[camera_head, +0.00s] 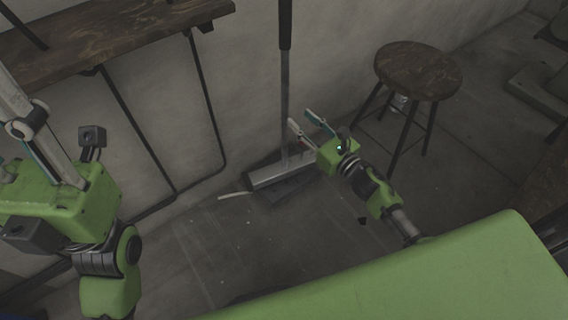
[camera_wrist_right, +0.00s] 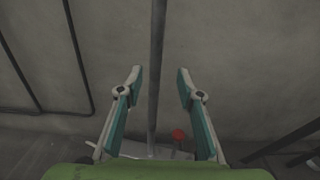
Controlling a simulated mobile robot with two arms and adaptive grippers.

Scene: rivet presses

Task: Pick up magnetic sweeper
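The magnetic sweeper stands upright on the floor against the wall, with a long metal pole (camera_head: 285,85), a dark grip at the top and a wide pale head (camera_head: 268,175) at the bottom. My right gripper (camera_head: 301,120) is open just right of the pole in the head view. In the right wrist view the pole (camera_wrist_right: 156,75) runs up between the spread fingers of my right gripper (camera_wrist_right: 158,80), and neither finger visibly touches it. My left arm shows at the left of the head view, but the tips of its fingers are outside the picture.
A round wooden stool (camera_head: 418,70) stands right of my right gripper. A wooden shelf or bench (camera_head: 110,38) with dark metal legs is along the wall at left. A red round thing (camera_wrist_right: 178,134) shows low in the right wrist view. Floor (camera_head: 215,245) before the sweeper is mostly clear.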

